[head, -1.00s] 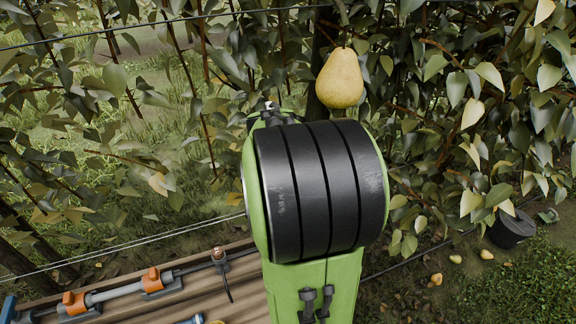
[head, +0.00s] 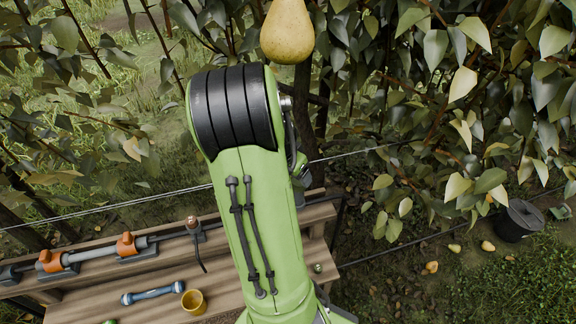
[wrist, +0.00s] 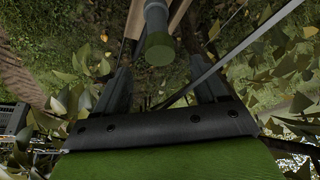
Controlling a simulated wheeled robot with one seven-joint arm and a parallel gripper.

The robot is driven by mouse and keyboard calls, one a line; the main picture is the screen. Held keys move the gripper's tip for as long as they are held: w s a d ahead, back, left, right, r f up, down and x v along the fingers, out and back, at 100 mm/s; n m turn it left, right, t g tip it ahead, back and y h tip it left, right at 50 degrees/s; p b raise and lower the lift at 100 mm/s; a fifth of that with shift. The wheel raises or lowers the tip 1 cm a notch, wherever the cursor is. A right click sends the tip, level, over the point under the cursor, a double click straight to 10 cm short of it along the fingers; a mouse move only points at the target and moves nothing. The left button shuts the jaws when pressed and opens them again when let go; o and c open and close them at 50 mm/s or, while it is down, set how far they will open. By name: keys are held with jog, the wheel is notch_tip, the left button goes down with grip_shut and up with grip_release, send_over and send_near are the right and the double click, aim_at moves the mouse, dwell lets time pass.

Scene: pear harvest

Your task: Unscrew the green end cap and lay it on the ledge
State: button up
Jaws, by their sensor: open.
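In the wrist view, the green end cap (wrist: 160,48) sits on the end of a grey pipe (wrist: 156,14) at the top middle. My open gripper (wrist: 162,78) has one finger to each side of the line of the cap, with nothing between them. The cap appears beyond the fingers; whether it touches either one, I cannot tell. In the head view, a grey pipe (head: 95,253) runs along the wooden ledge (head: 75,297) at the left. My arm covers the middle of the ledge, and my gripper and the cap on the pipe do not show there.
On the ledge are a blue-handled tool (head: 150,293), a yellow cup (head: 194,302) and a small green round thing (head: 317,268). Orange clamps (head: 127,245) hold the pipe. A pear (head: 287,32) hangs above my arm. Wires and foliage lie behind; a dark bucket (head: 518,220) stands right.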

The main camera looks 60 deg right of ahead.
aim_at(299, 184)
jog(key=b+x, duration=0.1)
jog(key=x, duration=0.4)
jog(key=shift+r, duration=0.1)
jog(key=shift+c, duration=0.3)
